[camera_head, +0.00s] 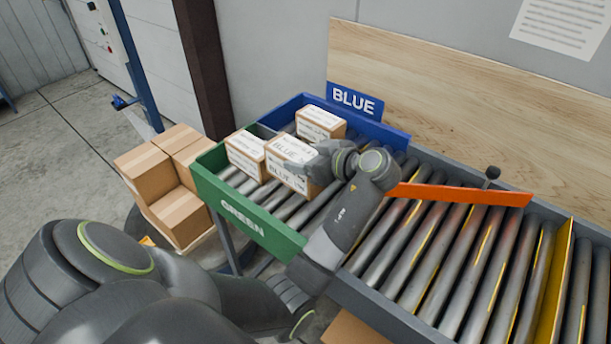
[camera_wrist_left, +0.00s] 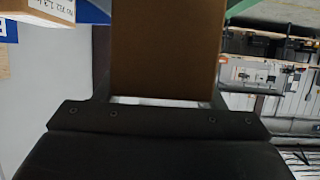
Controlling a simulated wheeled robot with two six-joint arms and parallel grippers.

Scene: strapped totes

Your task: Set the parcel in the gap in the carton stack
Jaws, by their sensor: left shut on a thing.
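My left gripper (camera_head: 307,160) is shut on a brown parcel (camera_head: 289,179) with white labels reading BLUE, over the green-walled lane. Whether the parcel touches the rollers or hangs just above them I cannot tell. In the left wrist view the parcel's plain brown side (camera_wrist_left: 165,50) fills the space between the fingers. My right gripper is not in view.
Two other labelled parcels stand on the conveyor: one (camera_head: 246,154) left of the held one, one (camera_head: 320,122) in the blue lane. The green wall (camera_head: 245,215) lies between parcel and stack. An orange bar (camera_head: 460,194) crosses the rollers. A blue post (camera_head: 137,65) rises behind the stack.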

